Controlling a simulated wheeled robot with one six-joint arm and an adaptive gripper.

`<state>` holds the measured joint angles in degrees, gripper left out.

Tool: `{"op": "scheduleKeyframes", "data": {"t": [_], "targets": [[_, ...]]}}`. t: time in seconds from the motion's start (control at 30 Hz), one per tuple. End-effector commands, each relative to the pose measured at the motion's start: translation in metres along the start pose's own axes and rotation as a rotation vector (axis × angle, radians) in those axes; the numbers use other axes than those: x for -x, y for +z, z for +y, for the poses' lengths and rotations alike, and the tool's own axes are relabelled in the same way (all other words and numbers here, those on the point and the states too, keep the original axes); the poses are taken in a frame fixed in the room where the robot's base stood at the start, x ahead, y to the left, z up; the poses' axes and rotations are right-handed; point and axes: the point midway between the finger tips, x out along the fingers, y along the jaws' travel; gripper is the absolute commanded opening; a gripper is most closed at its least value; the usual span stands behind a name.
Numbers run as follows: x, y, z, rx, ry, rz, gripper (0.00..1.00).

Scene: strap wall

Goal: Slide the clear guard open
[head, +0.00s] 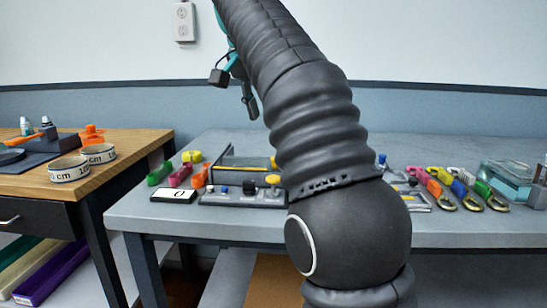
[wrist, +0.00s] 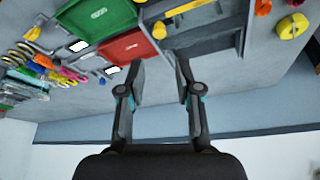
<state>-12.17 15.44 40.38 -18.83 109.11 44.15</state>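A clear panel (head: 245,162) in a dark frame with a yellow edge stands at the back of a grey control unit (head: 240,199) on the grey bench. A clear box (head: 505,178) lies at the bench's far right; I cannot tell for sure which of these is the guard. My gripper (head: 236,92) is above and behind the control unit in the head view, touching nothing. In the wrist view my gripper (wrist: 160,68) has its two fingers apart with nothing between them. A yellow knob (wrist: 159,30) shows beyond the fingertips. My arm hides the middle of the bench.
A green tray (wrist: 97,15) and a red tray (wrist: 124,46) are beside the unit in the wrist view. A wooden table (head: 125,160) is at left.

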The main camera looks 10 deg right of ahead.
Motion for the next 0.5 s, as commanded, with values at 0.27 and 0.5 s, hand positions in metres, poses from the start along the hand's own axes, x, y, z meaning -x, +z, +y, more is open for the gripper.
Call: {"op": "scheduleKeyframes", "data": {"t": [0.27, 0.5], "targets": [[-0.032, 0.001, 0.001, 0.000, 0.003, -0.002, 0.34], [-0.070, 0.001, 0.001, 0.001, 0.002, -0.003, 0.34]]}}
